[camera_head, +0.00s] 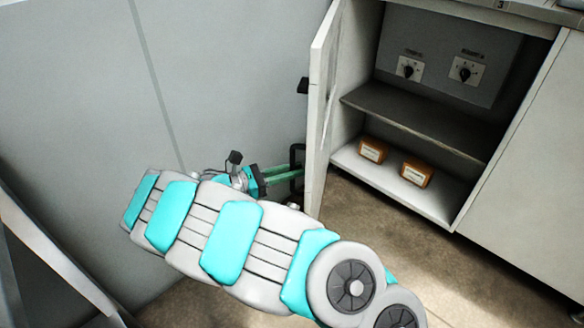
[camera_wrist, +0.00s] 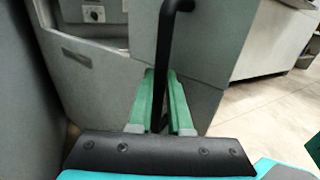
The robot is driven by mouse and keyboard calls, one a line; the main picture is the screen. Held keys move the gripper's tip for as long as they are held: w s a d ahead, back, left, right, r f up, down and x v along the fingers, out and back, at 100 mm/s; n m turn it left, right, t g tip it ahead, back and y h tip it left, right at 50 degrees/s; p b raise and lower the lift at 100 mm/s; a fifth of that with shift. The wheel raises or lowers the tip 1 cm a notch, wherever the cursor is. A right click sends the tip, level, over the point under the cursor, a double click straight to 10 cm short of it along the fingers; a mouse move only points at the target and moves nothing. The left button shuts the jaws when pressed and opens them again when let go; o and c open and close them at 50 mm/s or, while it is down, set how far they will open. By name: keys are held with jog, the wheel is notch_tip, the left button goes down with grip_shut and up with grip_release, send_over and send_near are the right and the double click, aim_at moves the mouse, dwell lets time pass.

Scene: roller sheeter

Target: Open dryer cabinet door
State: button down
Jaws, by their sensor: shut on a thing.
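The dryer cabinet door (camera_head: 322,110) is a light grey panel at the cabinet's left side, standing wide open in the head view. It also shows in the wrist view (camera_wrist: 222,35). A black bar handle (camera_head: 297,158) is on its outer face; in the wrist view the handle (camera_wrist: 166,50) runs down between my green fingers. My gripper (camera_head: 296,172) reaches the handle from the left, and in the wrist view my gripper (camera_wrist: 162,80) is shut around it. The cabinet interior (camera_head: 425,121) is exposed, with a dark shelf. The fingertips are partly hidden behind the handle in the head view.
Two orange-brown boxes (camera_head: 373,150) (camera_head: 417,173) sit on the cabinet floor. Two dark knobs (camera_head: 408,70) (camera_head: 465,74) are on the back panel. A grey wall (camera_head: 230,80) stands close left of the door. Bare brown floor (camera_head: 400,235) lies before the cabinet.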

jog(key=shift+w+a, duration=0.15)
jog(key=shift+a, duration=0.45)
jog(key=c, duration=0.8)
grip_release()
jog(key=shift+c, duration=0.2)
jog(key=v, duration=0.7)
jog(key=shift+a, duration=0.35)
jog(key=shift+c, duration=0.4)
